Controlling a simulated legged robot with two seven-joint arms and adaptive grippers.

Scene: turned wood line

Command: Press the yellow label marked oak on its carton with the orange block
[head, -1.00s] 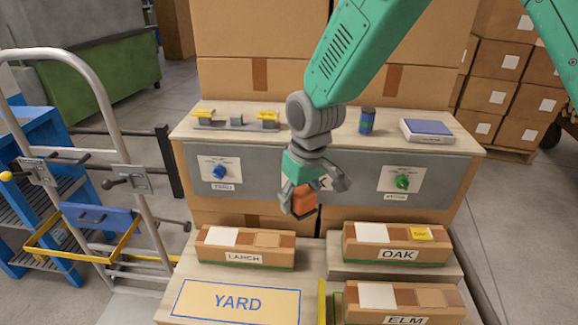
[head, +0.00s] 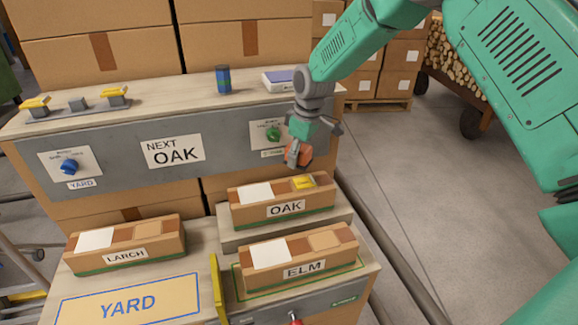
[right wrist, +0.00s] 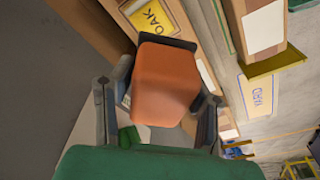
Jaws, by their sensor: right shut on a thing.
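My right gripper (head: 298,154) is shut on the orange block (head: 301,156), a little above and behind the OAK carton (head: 243,209). The yellow label (head: 304,182) lies on top of that carton, toward its right end, just below the block. In the right wrist view the orange block (right wrist: 168,88) sits between the fingers, and the yellow label (right wrist: 153,16) marked OAK shows beyond it. A gap shows between block and label in the head view. My left gripper is not in view.
The ELM carton (head: 335,262) stands in front of the OAK carton, and the LARCH carton (head: 160,250) to the left. A yellow divider (head: 217,290) stands near the YARD area (head: 130,305). Behind is a panel (head: 105,165) with knobs and a NEXT OAK sign (head: 174,151).

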